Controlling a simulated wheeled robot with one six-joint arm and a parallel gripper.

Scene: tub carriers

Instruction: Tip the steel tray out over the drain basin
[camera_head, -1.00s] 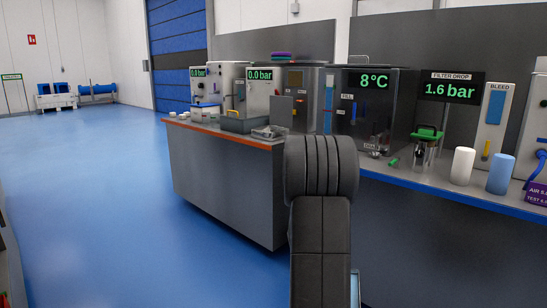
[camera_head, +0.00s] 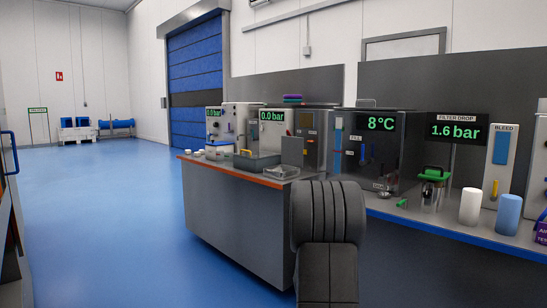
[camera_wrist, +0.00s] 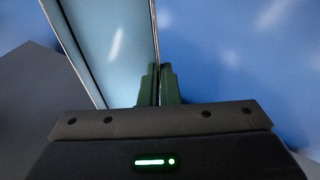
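In the wrist view, my gripper (camera_wrist: 160,84) has its dark green fingers close together on the edge of a flat, shiny panel with bright metal rims, which looks like the steel tray (camera_wrist: 108,45). The tray's face reflects pale blue and runs up and left from the fingers. Whether anything lies in it cannot be seen. In the head view, my gripper and the tray are hidden behind or below my dark arm. A grey open basin (camera_head: 243,161) with a yellow handle sits on the orange-edged counter; it may be the drain basin.
The grey counter (camera_head: 235,215) stands ahead, with a small shallow metal tray (camera_head: 281,173) at its near corner. A blue-edged bench (camera_head: 420,222) at right holds a white cylinder (camera_head: 470,207) and a blue cylinder (camera_head: 508,214). Blue floor (camera_head: 110,220) at left is open.

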